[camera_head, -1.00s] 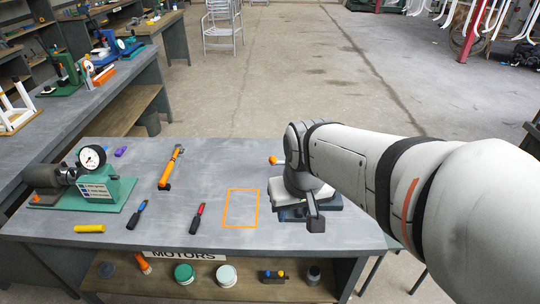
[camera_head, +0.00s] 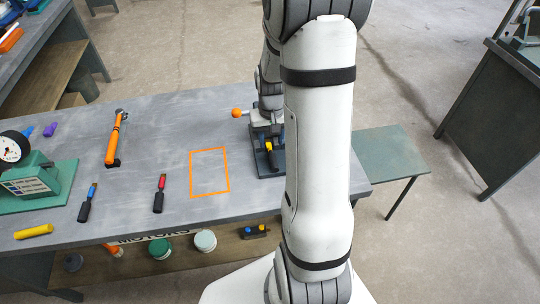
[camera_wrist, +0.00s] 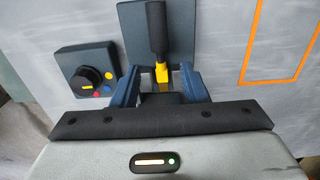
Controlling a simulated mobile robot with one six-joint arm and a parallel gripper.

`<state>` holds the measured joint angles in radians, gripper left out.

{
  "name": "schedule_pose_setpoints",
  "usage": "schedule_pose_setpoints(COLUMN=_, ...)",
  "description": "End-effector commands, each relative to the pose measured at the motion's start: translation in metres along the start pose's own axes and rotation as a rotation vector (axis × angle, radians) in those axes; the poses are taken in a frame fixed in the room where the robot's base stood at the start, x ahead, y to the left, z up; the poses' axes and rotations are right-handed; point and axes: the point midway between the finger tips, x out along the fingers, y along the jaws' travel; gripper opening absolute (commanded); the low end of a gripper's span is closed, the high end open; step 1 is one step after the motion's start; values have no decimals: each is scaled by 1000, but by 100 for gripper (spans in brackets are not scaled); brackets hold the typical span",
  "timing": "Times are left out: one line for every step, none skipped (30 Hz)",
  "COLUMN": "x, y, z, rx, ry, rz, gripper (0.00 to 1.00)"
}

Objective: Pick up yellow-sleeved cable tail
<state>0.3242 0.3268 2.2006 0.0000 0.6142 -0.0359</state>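The yellow-sleeved cable tail shows in the wrist view as a yellow sleeve (camera_wrist: 162,74) joined to a black tail (camera_wrist: 158,36) that lies over a dark blue-grey plate (camera_wrist: 185,25). My gripper (camera_wrist: 160,69) has its two blue fingers apart, one on each side of the yellow sleeve, with gaps visible on both sides. The sleeve's lower end is hidden by the gripper body. In the head view the yellow sleeve (camera_head: 272,144) shows small beside my arm, above the dark plate (camera_head: 265,165). My arm hides part of that area.
A knob box (camera_wrist: 88,74) sits left of the plate in the wrist view. An orange outline (camera_head: 210,172) marks the bench (camera_head: 150,200). A yellow cylinder (camera_head: 33,231), two screwdriver-like tools and an orange-handled tool (camera_head: 114,143) lie left. An orange ball (camera_head: 236,113) stands behind the plate.

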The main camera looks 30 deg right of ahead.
Motion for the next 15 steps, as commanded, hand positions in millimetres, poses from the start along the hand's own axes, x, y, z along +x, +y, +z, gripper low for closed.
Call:
schedule_pose_setpoints(x=6, y=0, z=0, rx=-1, ry=-3, rz=0, gripper=40)
schedule_pose_setpoints(x=9, y=0, z=0, rx=-1, ry=-3, rz=0, gripper=40)
schedule_pose_setpoints(x=14, y=0, z=-1, rx=-1, ry=-4, rz=0, gripper=40)
schedule_pose_setpoints(x=18, y=0, z=-1, rx=-1, ry=-4, rz=0, gripper=40)
schedule_pose_setpoints(x=22, y=0, z=-2, rx=-1, ry=-4, rz=0, gripper=40)
schedule_pose_setpoints(x=28, y=0, z=-3, rx=-2, ry=-5, rz=0, gripper=40)
schedule_pose_setpoints(x=32, y=0, z=-3, rx=-2, ry=-4, rz=0, gripper=40)
schedule_pose_setpoints(x=37, y=0, z=-4, rx=-2, ry=-4, rz=0, gripper=40)
schedule_pose_setpoints(x=42, y=-1, z=-3, rx=-2, ry=-4, rz=0, gripper=40)
schedule_pose_setpoints(x=45, y=-1, z=-4, rx=-2, ry=-3, rz=0, gripper=40)
schedule_pose_setpoints(x=48, y=-1, z=-4, rx=-3, ry=-3, rz=0, gripper=40)
schedule_pose_setpoints(x=50, y=-1, z=-4, rx=-3, ry=-3, rz=0, gripper=40)
schedule_pose_setpoints(x=51, y=-1, z=-4, rx=-3, ry=-2, rz=0, gripper=40)
schedule_pose_setpoints(x=52, y=-1, z=-4, rx=-3, ry=-1, rz=0, gripper=40)
schedule_pose_setpoints(x=53, y=-1, z=-4, rx=-4, ry=0, rz=0, gripper=40)
